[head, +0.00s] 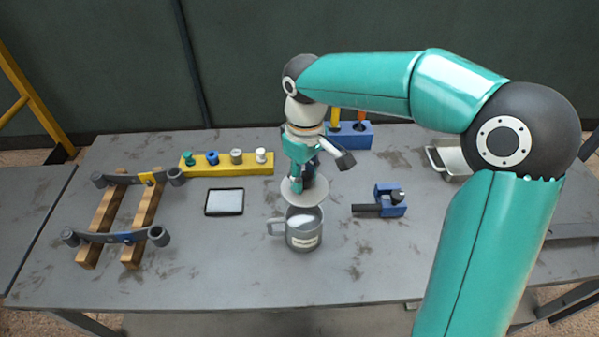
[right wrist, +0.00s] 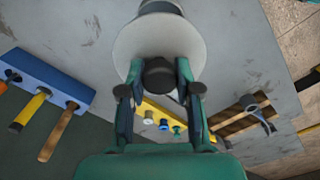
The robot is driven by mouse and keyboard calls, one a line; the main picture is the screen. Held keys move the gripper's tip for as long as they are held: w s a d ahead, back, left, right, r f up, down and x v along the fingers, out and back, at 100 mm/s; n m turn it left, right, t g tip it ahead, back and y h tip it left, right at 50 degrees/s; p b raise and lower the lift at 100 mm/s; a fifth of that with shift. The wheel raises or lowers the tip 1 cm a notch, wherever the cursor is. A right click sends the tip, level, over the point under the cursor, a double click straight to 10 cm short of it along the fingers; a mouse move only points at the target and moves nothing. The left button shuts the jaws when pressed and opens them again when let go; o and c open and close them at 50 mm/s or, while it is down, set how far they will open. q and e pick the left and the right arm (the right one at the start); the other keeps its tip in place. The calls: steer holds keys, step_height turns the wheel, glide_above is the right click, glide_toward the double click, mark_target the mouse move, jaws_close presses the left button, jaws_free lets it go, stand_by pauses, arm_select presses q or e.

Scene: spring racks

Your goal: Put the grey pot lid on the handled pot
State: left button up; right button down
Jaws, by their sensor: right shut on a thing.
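The grey pot lid (head: 305,193) is a round disc with a dark knob. My right gripper (head: 307,182) is shut on the lid's knob and holds the lid just above and slightly behind the handled pot. The handled pot (head: 304,236) is a grey cup with a handle on its left and a pale label; its mouth is partly open to view. In the right wrist view the lid (right wrist: 160,38) shows with its dark knob (right wrist: 160,77) between the two fingers, and it hides most of the pot (right wrist: 160,7). My left gripper is not in view.
A yellow rack (head: 228,163) with several coloured pegs stands at the back left. A black-framed tablet (head: 224,202) lies before it. Wooden bars with grey springs (head: 118,236) lie left. A blue clamp (head: 389,203) sits right, with a blue tool rack (head: 352,136) behind.

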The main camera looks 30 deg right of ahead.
mark_target(304, 197)
steer(key=shift+f+b, duration=2.1)
steer(key=shift+f, duration=0.7)
steer(key=shift+s+f, duration=0.1)
steer(key=shift+f, duration=0.05)
steer(key=shift+f, duration=0.35)
steer(key=shift+f+b, duration=0.65)
steer(key=shift+b, duration=0.1)
steer(key=shift+f, duration=0.2)
steer(key=shift+f+b, duration=0.4)
steer(key=shift+b, duration=0.05)
steer(key=shift+f, duration=0.3)
stand_by(0.5)
